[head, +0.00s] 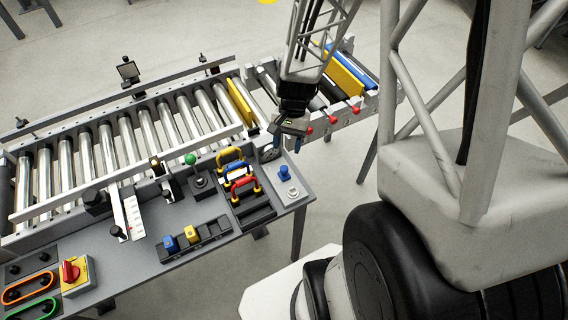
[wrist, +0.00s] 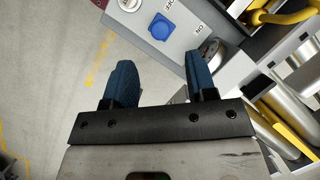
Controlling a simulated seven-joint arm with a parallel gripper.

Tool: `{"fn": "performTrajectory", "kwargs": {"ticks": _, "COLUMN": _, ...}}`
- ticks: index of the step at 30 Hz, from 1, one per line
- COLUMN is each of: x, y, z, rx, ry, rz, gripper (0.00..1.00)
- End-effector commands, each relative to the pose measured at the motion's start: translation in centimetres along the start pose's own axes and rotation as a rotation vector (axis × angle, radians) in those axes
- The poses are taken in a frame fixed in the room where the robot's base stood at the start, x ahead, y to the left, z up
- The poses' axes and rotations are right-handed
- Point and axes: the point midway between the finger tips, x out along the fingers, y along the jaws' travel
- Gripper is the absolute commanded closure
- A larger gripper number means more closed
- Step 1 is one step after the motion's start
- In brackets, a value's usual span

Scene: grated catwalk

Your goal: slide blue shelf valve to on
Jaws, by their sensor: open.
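A small blue knob (head: 284,172) sits on the right end of the grey panel (head: 307,192). It also shows in the wrist view as a blue block (wrist: 160,27) near printed labels, one seeming to read ON. My gripper (head: 286,141) is open and empty near the panel's back right corner. In the wrist view its dark blue fingers (wrist: 160,72) are apart, with the blue block beyond them.
A roller conveyor (head: 120,145) runs behind the panel. Red-knobbed levers and a blue and yellow plate (head: 347,73) lie to the right. A round dial (wrist: 210,50) is close to my right finger. A red rotary switch (head: 72,272) is at lower left.

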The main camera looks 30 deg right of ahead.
Motion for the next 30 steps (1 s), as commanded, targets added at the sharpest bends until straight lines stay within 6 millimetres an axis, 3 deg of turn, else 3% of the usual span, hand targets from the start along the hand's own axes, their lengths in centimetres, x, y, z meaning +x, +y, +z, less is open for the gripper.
{"fn": "performTrajectory", "kwargs": {"ticks": 8, "x": 1.8, "y": 0.0, "z": 0.0, "rx": 0.0, "ry": -0.001, "rz": 0.001, "gripper": 0.48}}
{"fn": "performTrajectory", "kwargs": {"ticks": 21, "x": 6.7, "y": 0.0, "z": 0.0, "rx": -0.001, "ry": -0.001, "rz": 0.001, "gripper": 0.48}}
{"fn": "performTrajectory", "kwargs": {"ticks": 30, "x": 7.7, "y": 0.0, "z": 0.0, "rx": 0.0, "ry": 0.001, "rz": 0.0, "gripper": 0.48}}
